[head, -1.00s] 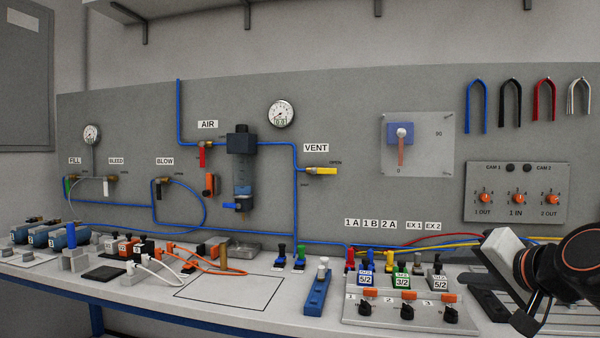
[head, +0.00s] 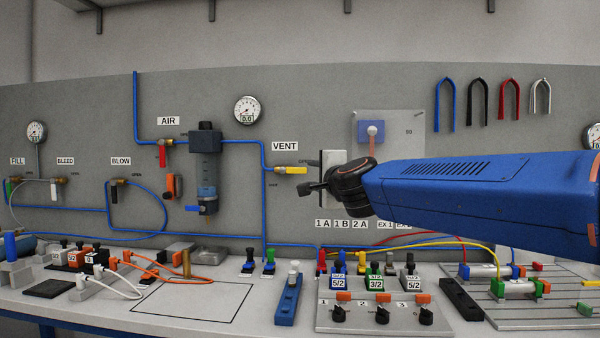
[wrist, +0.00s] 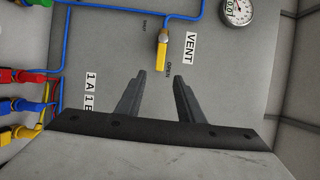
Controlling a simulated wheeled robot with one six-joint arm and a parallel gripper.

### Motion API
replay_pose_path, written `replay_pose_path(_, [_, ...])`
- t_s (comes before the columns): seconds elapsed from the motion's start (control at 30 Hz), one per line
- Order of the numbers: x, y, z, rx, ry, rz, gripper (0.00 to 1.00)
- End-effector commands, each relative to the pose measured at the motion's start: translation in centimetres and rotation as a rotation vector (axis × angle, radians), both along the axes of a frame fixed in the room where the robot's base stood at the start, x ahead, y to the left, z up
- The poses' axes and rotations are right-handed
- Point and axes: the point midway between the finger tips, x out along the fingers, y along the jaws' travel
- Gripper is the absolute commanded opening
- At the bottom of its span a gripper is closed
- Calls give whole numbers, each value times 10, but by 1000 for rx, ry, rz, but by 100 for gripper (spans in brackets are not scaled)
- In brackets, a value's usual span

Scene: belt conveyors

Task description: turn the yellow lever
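The yellow lever (head: 292,170) is on the brass valve beside the VENT sign (head: 285,146) on the grey wall panel. It lies level, pointing right towards the OPEN mark. In the wrist view the lever (wrist: 161,52) hangs from the blue pipe's fitting, just beyond and between my fingertips. My gripper (head: 308,176) is just right of the lever in the head view. Its two fingers are apart with nothing between them, as the wrist view of the gripper (wrist: 160,76) shows. The lever is apart from the fingers.
A blue pipe (head: 264,205) runs down left of the lever. The air filter (head: 206,165) and red AIR lever (head: 162,156) are further left. Labelled valve blocks (head: 376,284) stand on the bench below.

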Motion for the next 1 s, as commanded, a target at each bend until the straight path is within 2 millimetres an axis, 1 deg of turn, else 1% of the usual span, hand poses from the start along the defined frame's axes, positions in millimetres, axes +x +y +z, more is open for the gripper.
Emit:
replay_pose_path(0.03, [9, 3, -1, -1, 1, -1, 34])
replay_pose_path(0.1, [19, 7, -1, -1, 1, 0, 34])
replay_pose_path(0.6, [92, 34, -1, -1, 1, 0, 34])
replay_pose_path(0.8, [110, 41, -1, -1, 1, 0, 34])
replay_pose_path(1.0, [116, 43, 0, -1, 0, 0, 34])
